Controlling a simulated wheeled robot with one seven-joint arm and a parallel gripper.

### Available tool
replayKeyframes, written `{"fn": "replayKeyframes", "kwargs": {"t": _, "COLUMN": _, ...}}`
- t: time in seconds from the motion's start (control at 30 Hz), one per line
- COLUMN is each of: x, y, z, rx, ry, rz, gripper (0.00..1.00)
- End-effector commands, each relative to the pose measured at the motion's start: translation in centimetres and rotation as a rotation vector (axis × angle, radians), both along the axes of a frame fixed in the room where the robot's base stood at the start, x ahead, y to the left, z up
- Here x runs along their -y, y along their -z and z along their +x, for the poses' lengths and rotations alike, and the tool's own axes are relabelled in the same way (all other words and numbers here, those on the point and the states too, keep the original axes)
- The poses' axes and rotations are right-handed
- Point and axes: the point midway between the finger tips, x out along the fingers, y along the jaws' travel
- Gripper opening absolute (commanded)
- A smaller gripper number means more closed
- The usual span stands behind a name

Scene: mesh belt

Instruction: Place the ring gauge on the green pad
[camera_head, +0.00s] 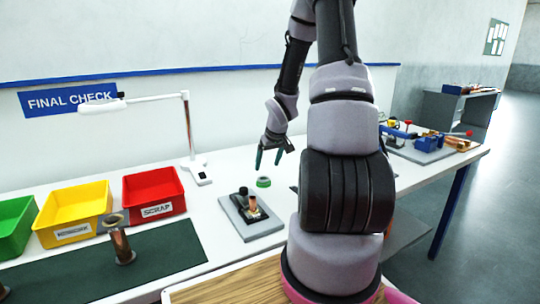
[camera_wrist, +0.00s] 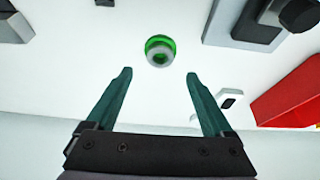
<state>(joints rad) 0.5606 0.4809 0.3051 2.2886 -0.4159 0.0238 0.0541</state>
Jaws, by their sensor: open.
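A small grey ring, which looks like the ring gauge (camera_wrist: 160,60), sits over a small round green pad (camera_wrist: 158,40) on the white bench; green shows through its hole. In the head view the green pad (camera_head: 263,183) is a small green disc, and the ring is too small there to make out clearly. My gripper (camera_head: 268,161) is open and empty above and beside them. In the wrist view its two teal fingers (camera_wrist: 159,73) are spread apart, with the ring just beyond the fingertips, centred between them and not touched.
A grey fixture plate (camera_head: 236,222) with a dark clamp stands nearer the front. Red (camera_head: 136,188), yellow (camera_head: 57,210) and green (camera_head: 8,238) bins stand left, behind a dark green mat (camera_head: 60,280). A lamp (camera_head: 190,130) rises behind. Bench around the pad is clear.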

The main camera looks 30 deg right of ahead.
Motion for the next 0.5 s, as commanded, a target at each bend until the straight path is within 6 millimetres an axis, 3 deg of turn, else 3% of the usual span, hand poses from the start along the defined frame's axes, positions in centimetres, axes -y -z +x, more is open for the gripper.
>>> {"fn": "replayKeyframes", "kwargs": {"t": 0.1, "x": 0.2, "y": -2.1, "z": -0.9, "rx": 0.003, "ry": 0.004, "rz": -0.002, "gripper": 0.86}}
{"fn": "replayKeyframes", "kwargs": {"t": 0.5, "x": -0.1, "y": -5.3, "z": -2.0, "rx": 0.000, "ry": 0.005, "rz": -0.012, "gripper": 0.86}}
